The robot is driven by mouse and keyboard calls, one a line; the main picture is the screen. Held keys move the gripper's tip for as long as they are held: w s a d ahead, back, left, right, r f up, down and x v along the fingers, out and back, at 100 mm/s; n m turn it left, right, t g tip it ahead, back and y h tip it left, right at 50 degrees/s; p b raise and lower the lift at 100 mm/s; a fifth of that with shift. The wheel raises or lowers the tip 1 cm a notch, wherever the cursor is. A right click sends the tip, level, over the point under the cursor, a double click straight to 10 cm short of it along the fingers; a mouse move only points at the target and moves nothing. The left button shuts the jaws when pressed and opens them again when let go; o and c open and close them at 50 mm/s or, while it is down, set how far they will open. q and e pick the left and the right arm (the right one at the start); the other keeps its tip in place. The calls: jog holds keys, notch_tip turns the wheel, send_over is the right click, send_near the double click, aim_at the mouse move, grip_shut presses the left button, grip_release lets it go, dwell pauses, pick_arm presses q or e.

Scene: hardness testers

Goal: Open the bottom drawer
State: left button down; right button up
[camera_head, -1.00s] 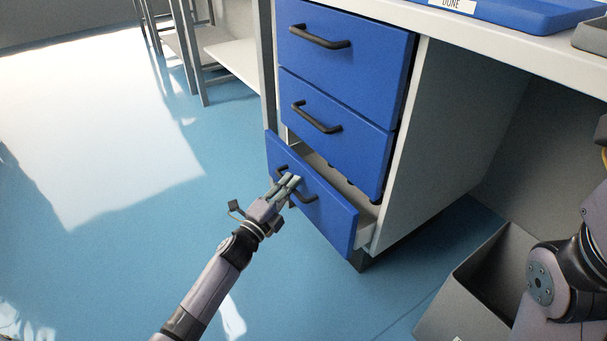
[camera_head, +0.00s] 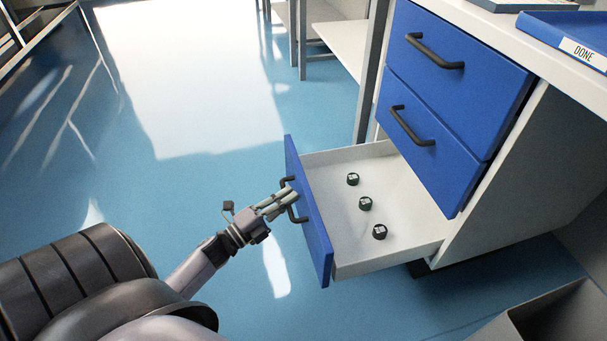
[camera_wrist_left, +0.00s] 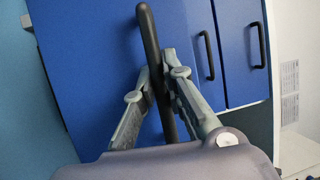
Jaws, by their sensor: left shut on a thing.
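The bottom drawer (camera_head: 309,219) has a blue front and a white inside, and it stands well out from the cabinet. Several small dark round pieces, one of them here (camera_head: 365,203), stand in a row on its floor. My left gripper (camera_head: 288,199) is at the drawer's black bar handle (camera_head: 287,183), with its fingers shut around the bar. In the left wrist view the handle (camera_wrist_left: 153,50) runs between the two fingers (camera_wrist_left: 157,92). My right gripper is not in view.
The two upper blue drawers, middle (camera_head: 425,128) and top (camera_head: 458,62), are closed. A blue tray marked DONE (camera_head: 560,28) lies on the worktop. A grey bin (camera_head: 560,315) stands at the lower right. The blue floor left of the drawer is clear.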

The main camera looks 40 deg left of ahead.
pick_arm(q)
jog(key=shift+s+a, duration=0.3)
jog(key=shift+s, duration=0.1)
jog(key=c, duration=1.9)
grip_release()
jog(key=v, duration=1.2)
